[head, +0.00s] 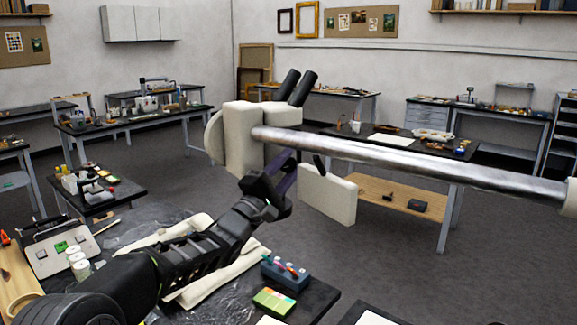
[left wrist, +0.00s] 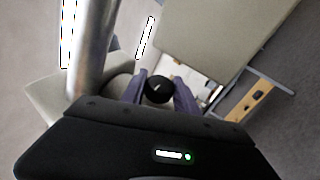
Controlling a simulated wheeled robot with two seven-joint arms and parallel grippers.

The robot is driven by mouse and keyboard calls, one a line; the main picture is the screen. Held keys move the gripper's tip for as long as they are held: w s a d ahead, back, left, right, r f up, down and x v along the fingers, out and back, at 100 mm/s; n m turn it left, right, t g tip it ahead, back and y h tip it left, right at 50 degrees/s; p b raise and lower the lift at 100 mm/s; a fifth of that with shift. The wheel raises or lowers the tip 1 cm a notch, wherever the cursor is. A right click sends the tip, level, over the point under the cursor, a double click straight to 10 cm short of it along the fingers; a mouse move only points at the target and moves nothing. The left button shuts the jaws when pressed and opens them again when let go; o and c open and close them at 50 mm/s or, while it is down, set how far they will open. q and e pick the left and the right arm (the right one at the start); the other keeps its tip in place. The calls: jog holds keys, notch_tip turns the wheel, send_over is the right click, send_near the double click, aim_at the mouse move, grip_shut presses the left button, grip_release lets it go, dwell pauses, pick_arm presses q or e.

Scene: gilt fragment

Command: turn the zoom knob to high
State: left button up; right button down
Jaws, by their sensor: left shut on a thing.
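A cream stereo microscope head (head: 240,135) with two black eyepieces (head: 295,87) hangs on a thick metal boom (head: 420,165) in the middle of the head view. My left gripper (head: 285,176), with purple fingers, reaches up to the microscope's underside near the boom. In the left wrist view, a round black knob (left wrist: 159,89) with a small pale mark sits between the fingers, which are shut on it. I take it to be the zoom knob; its setting is too small to read. The head view hides the knob behind the gripper. My right gripper is not in view.
The boom crosses close beside my left gripper. A cream panel (head: 327,194) hangs below the boom.

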pick_arm(q)
grip_shut()
jog(key=r+g+p, duration=0.1)
jog(key=p, duration=0.2)
jog(key=shift+a+y, duration=0.1)
jog(key=shift+y, duration=0.2)
jog(key=shift+f+m+g+p, duration=0.2)
jog(key=shift+m+g+p, duration=0.2)
jog(key=shift+g, duration=0.1)
jog(key=shift+d+f+m+g+y, duration=0.2)
jog(key=shift+f+m+g+y, duration=0.15)
jog(key=shift+g+y, duration=0.75)
jog(key=shift+g, duration=0.2)
jog(key=o, duration=0.9)
grip_release()
jog(key=shift+a+r, duration=0.1)
